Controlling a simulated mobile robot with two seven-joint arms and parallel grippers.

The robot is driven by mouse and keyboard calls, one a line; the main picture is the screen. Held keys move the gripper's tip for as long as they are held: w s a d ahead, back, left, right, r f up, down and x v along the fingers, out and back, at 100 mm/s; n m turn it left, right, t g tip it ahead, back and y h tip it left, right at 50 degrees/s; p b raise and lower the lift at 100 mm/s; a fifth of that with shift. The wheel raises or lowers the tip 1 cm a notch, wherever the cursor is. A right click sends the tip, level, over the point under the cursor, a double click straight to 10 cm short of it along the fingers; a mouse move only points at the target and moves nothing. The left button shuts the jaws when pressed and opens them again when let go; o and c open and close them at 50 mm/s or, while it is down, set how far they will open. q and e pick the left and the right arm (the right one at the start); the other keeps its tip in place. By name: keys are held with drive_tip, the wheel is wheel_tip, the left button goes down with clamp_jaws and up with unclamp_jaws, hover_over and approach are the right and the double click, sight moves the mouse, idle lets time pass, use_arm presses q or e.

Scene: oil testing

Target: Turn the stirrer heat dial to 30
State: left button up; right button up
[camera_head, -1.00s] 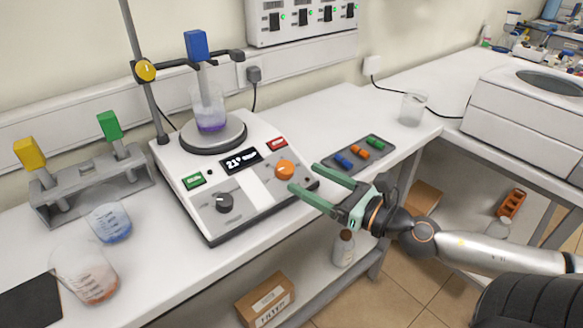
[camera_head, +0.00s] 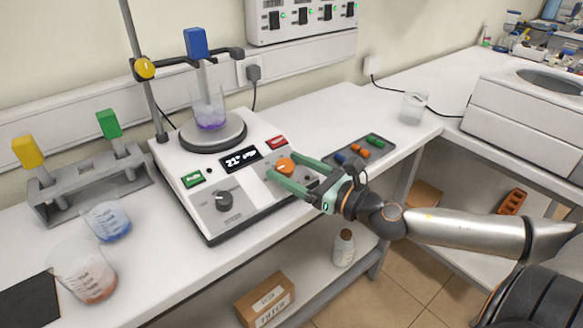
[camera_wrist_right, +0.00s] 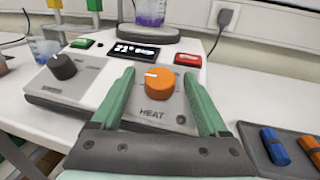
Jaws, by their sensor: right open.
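The stirrer (camera_head: 192,211) is a white box with a round plate on top and a lit display (camera_head: 240,160) that appears to start with 21°. Its orange heat dial (camera_head: 285,165) is on the sloped front panel, above the word HEAT. In the right wrist view the orange dial (camera_wrist_right: 159,81) sits between my open fingers, with a gap on each side and its white mark toward the upper left. My right gripper (camera_head: 288,171) is open around the dial, apparently not touching it. My left gripper is not in view.
A dark grey knob (camera_head: 224,201), a green button (camera_head: 193,180) and a red button (camera_head: 276,142) share the panel. A beaker of purple liquid (camera_head: 208,108) stands on the plate. A tray of coloured vials (camera_head: 377,155) lies right of the stirrer. Two beakers stand at the front left.

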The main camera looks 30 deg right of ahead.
clamp_jaws()
idle(0.6)
